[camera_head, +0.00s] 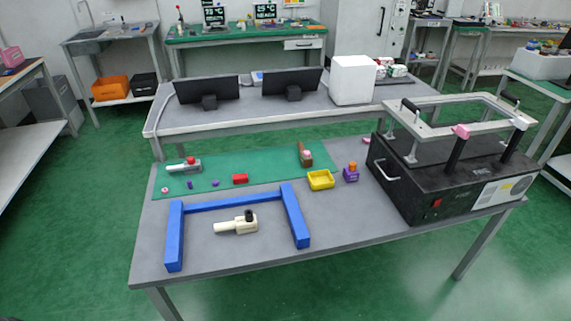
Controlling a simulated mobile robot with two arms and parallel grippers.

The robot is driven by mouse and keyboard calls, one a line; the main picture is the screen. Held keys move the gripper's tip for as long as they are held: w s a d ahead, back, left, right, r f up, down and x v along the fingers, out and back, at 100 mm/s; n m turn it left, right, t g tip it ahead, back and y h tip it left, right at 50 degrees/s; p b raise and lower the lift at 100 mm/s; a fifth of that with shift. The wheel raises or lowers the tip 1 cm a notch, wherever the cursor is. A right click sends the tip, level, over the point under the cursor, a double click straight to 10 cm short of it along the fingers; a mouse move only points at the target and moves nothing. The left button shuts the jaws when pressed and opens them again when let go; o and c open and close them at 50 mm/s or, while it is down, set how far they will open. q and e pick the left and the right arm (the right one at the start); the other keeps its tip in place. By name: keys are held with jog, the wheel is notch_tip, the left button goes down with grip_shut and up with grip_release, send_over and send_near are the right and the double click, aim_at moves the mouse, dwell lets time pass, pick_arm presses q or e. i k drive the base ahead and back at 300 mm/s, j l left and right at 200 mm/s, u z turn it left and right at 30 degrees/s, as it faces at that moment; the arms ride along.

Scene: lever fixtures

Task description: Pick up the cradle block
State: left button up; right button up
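No thing is plainly marked as the cradle block, and I cannot tell for certain which one it is. A purple block (351,175) with an orange piece (352,166) on top sits at the right of the green mat. A cream fixture (236,226) with a black knob lies inside a blue U-shaped frame (232,202). A grey fixture (184,166) with a red part is at the mat's left. A brown fixture (305,155) with a pinkish part stands at the back. Neither gripper shows.
A yellow tray (320,180) sits left of the purple block. Small purple pieces lie on the green mat (270,165). A large black machine (420,180) with a raised pale frame fills the table's right end. The grey tabletop (345,220) is clear at front right.

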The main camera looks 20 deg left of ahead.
aim_at(247, 224)
jog(key=i+l+u, duration=0.1)
jog(key=u, duration=0.4)
jog(key=i+l+u, duration=0.15)
jog(key=u, duration=0.3)
jog(key=i+l+u, duration=0.1)
jog(key=l+u, duration=0.2)
jog(key=u, duration=0.2)
